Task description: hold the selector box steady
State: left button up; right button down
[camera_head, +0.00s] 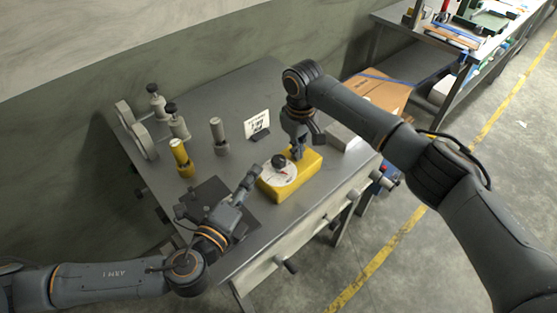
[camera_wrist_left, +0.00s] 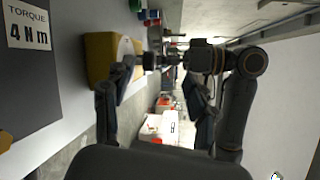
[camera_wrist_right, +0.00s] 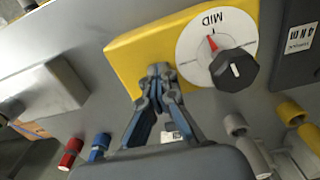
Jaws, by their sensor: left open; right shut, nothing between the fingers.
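The yellow selector box (camera_head: 308,164) sits near the front edge of the grey bench. Its top carries a white dial (camera_wrist_right: 196,46) with a black knob (camera_wrist_right: 234,70), a red pointer and the word MID. My right gripper (camera_wrist_right: 158,70) is shut and empty, its tips over the plain yellow end of the box. I cannot tell whether they touch it. My left gripper (camera_head: 254,176) is open at the dial end. In the left wrist view the knob (camera_wrist_left: 150,61) shows between its fingers, with the box (camera_wrist_left: 98,58) by one finger.
A dark plate (camera_head: 243,215) lies under my left gripper; its label reads TORQUE 4 Nm. A pale block (camera_head: 343,137) lies right of the box.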

aim_at(275, 166)
pick_arm(q)
jog(key=f+m, duration=0.1)
jog(key=m, duration=0.3)
jog(key=s+f+m+h, duration=0.1)
jog(key=m, duration=0.4)
jog(key=f+m, duration=0.1)
jog(key=m, duration=0.4)
jog(key=shift+s+d+t+h, duration=0.4)
jog(key=shift+w+d+m, duration=0.1)
jog(key=shift+m, duration=0.4)
jog(key=x, duration=1.1)
jog(key=shift+w+d, duration=0.2)
jog(key=shift+w, duration=0.1)
jog(key=c, duration=1.2)
